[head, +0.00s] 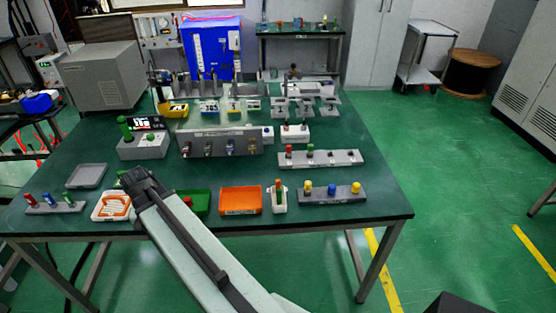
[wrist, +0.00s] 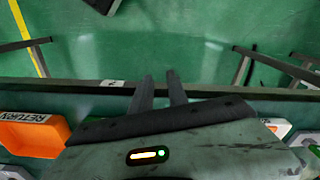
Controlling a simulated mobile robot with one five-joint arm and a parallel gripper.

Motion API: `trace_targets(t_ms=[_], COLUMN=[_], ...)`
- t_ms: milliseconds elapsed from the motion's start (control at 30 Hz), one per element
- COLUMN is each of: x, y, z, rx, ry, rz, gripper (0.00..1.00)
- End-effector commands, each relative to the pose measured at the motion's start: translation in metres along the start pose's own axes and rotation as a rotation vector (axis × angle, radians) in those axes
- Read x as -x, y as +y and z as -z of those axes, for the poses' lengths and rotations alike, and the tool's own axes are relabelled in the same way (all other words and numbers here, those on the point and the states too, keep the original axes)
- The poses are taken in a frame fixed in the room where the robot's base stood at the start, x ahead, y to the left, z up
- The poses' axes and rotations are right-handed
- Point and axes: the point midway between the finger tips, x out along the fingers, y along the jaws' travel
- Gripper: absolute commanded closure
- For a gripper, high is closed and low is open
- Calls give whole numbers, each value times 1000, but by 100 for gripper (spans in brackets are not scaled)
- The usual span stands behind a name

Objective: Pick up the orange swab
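A small upright item with an orange top (head: 279,184) stands in a white holder (head: 279,207) at the front of the table in the head view. I cannot tell for sure that it is the swab. A white tray (head: 96,214) with orange pieces in it (head: 115,206) lies to the left of my gripper. My gripper (head: 137,174) is above the table's front left part, near that tray and apart from the upright item. In the wrist view its two dark fingers (wrist: 159,76) stand apart with nothing between them. No swab shows clearly there.
An orange bin (head: 240,200) marked RETURN, also in the wrist view (wrist: 35,133), and a green bin (head: 201,209) lie between my gripper and the white holder. A grey rack (head: 332,197) with coloured pegs stands to the right. Grey instruments (head: 221,141) stand farther back.

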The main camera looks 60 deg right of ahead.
Motion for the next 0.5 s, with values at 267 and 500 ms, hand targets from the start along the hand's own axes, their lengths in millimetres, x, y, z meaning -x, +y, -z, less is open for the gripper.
trace_targets(t_ms=[267, 500], x=[71, 102], y=[149, 333], z=[57, 62], rx=[-678, -1470], ry=[-2, -8], rz=[-12, -29], gripper=[80, 80])
